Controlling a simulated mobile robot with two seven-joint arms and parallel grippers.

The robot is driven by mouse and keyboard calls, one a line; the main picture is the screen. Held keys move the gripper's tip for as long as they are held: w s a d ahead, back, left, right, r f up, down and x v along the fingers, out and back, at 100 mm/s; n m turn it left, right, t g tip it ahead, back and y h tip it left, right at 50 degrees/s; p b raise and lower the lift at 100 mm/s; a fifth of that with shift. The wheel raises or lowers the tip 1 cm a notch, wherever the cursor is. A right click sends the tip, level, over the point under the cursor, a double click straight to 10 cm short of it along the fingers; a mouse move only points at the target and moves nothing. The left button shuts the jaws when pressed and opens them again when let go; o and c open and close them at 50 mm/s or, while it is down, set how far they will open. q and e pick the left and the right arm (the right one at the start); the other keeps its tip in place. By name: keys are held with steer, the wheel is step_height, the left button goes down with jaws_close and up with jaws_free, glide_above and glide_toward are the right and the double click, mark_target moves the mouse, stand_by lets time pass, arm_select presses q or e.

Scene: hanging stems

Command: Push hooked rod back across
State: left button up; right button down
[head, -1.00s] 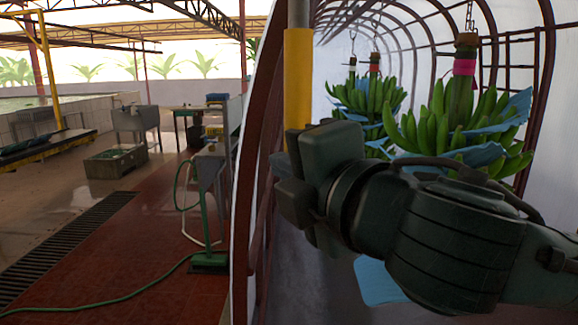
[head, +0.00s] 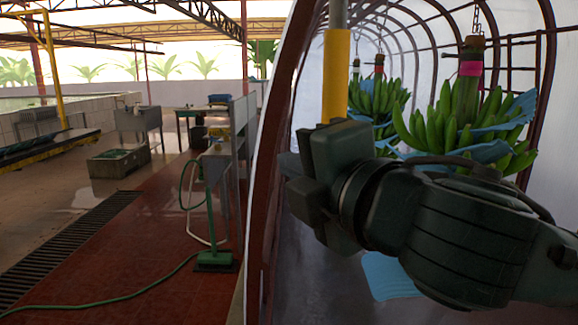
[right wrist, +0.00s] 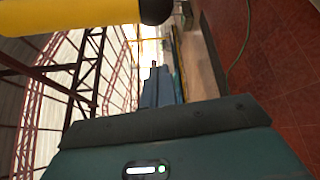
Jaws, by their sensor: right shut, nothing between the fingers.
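The rod is a grey pole with a yellow sleeve (head: 337,75), hanging upright in the head view; its hook is out of view. My right gripper (head: 300,185) is in front of its lower end and hides it. In the right wrist view the yellow sleeve (right wrist: 70,15) ends in a black tip at the top left, close to the camera. There my right gripper (right wrist: 158,85) has its fingers together, with nothing between them. The sleeve is beside the fingers, not in them; I cannot tell whether the gripper touches it. My left gripper is not in view.
Green banana bunches (head: 455,125) with blue sheets hang on chains at the right, behind my right arm. A dark red arch frame (head: 285,130) stands left of the rod.

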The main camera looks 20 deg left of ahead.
steer(key=b+v, duration=0.1)
steer(key=v, duration=0.7)
steer(key=shift+w+d, duration=0.35)
steer(key=shift+d, duration=0.1)
steer(key=shift+a, duration=0.1)
steer(key=w+d+f+m+h, duration=0.1)
steer(key=w+d+f+m, duration=0.1)
steer(key=w+f+m, duration=0.35)
steer(key=w+d+f+m+t, duration=0.1)
steer(key=w+d+f+m, duration=0.1)
steer(key=f+m, duration=0.65)
steer(key=w+d+f+m+h, duration=0.1)
steer(key=w+d+f+m, duration=0.2)
steer(key=f, duration=0.8)
steer(key=s+d+f+m+h, duration=0.2)
steer(key=d+f+m, duration=0.1)
steer(key=f, duration=0.7)
steer(key=s+d+f+m+h, duration=0.2)
steer(key=d+f+m, duration=0.15)
steer(key=f, duration=0.55)
steer(key=s+d+f+m+g+h, duration=0.2)
steer(key=s+d+f, duration=0.4)
steer(key=s+f, duration=0.5)
steer(key=shift+s+f+m+h, duration=0.2)
steer(key=shift+f+m+h, duration=0.2)
steer(key=shift+m+h, duration=0.1)
